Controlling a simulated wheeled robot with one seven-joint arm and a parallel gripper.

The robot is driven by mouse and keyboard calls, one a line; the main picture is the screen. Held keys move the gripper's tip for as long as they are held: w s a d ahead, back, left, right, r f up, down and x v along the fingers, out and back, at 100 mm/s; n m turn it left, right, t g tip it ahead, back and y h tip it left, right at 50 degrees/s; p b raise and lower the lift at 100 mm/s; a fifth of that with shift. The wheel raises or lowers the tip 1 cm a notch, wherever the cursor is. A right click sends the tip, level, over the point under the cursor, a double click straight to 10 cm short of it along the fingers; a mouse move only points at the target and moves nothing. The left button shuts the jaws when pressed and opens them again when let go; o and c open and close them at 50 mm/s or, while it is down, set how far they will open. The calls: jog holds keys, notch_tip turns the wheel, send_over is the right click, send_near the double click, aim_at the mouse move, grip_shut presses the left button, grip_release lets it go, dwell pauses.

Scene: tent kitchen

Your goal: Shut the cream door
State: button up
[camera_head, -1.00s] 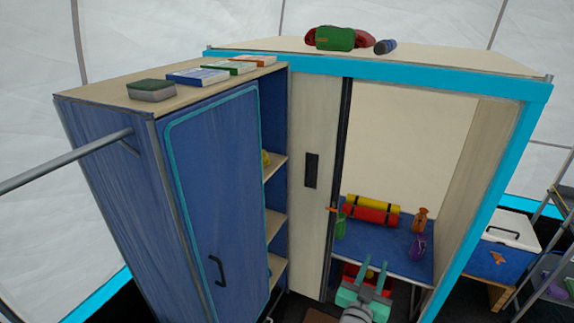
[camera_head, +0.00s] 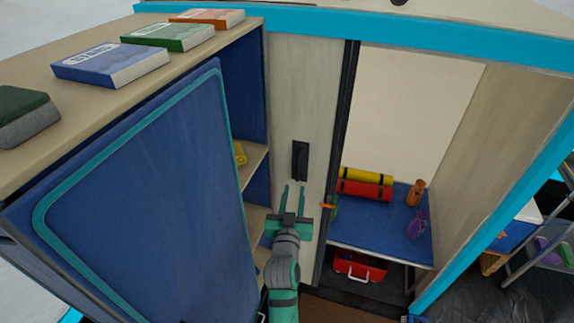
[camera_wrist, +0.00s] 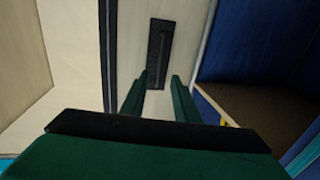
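The cream door (camera_head: 305,90) is a tall panel with a black edge strip on its right side, covering the left part of the cabinet front. The right part of the cabinet is open. A dark upright handle plate (camera_head: 300,160) sits on the door. My gripper (camera_head: 294,187) is in front of the door just below the handle, fingers apart and empty. In the wrist view, the handle (camera_wrist: 160,50) lies straight ahead, between and beyond the fingertips (camera_wrist: 160,78). No contact with the handle shows.
A blue door (camera_head: 150,190) of the left shelf unit stands open close to my arm. Inside the cabinet, a blue shelf (camera_head: 375,230) holds red and yellow rolls (camera_head: 365,182) and small bottles. A red box (camera_head: 358,267) stands below.

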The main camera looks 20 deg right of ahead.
aim_at(297, 169)
jog(key=x, duration=0.8)
jog(key=shift+w, duration=0.2)
jog(key=shift+x, duration=0.8)
jog(key=shift+d, duration=0.1)
grip_shut()
